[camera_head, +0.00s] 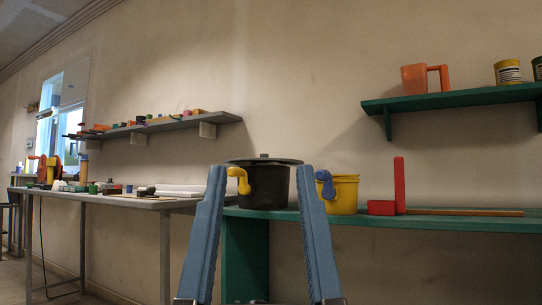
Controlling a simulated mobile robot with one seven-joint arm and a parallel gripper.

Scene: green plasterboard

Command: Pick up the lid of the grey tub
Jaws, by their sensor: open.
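A dark grey tub (271,189) stands upright on the green bench, near the middle of the picture. Its flat lid (285,161) with a small knob on top rests over its rim. A yellow curved piece (240,180) shows at the tub's left front. My gripper (261,169) is open, its two blue fingers pointing up and well apart. The tub shows between the fingers, and the fingers cover the outer parts of the view around it. Nothing is held between them. I cannot tell from this one view how far the fingertips are from the lid.
A yellow bucket (345,194) with a blue curved piece (325,184) stands right of the tub. A grey table (120,199) with clutter is at left. Shelves hang above.

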